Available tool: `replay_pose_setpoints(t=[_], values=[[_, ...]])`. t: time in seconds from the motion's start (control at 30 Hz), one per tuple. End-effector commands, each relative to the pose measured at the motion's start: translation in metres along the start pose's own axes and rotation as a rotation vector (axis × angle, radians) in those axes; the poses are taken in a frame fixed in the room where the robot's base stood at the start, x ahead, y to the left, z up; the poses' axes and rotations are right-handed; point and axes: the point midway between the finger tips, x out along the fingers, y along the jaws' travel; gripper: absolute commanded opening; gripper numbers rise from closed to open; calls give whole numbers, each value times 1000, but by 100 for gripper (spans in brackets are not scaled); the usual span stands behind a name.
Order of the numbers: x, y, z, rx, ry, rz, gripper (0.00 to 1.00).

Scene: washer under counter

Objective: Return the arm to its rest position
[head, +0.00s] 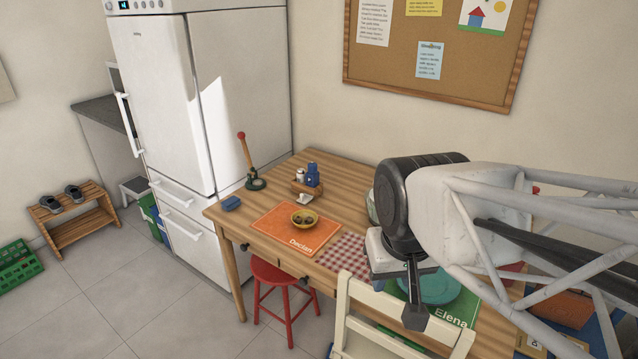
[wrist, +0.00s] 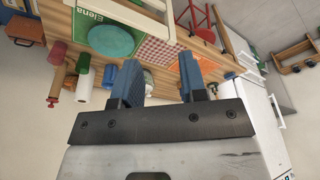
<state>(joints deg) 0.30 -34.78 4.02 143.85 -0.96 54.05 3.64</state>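My arm reaches in from the right in the head view, its dark wrist joint above the wooden table (head: 345,172). In the wrist view my gripper (wrist: 160,78) shows two blue fingers standing well apart, with nothing held between them. The table lies beyond the fingers in that view, which is turned nearly upside down. In the head view the arm hides part of the table's right side, and the fingertips cannot be made out clearly.
A teal plate (head: 440,288) on a green mat and a cream chair (head: 385,325) are close to my arm. A red stool (head: 283,275) stands in front. A white fridge (head: 235,90) is at left.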

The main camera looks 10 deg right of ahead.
Motion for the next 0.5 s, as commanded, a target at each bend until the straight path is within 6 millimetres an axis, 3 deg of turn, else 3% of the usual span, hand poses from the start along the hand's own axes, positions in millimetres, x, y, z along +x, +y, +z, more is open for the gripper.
replay_pose_setpoints(t=[0.2,0.5], values=[[2,1,14,-39,7,-5,39],[2,1,14,-41,7,-5,39]])
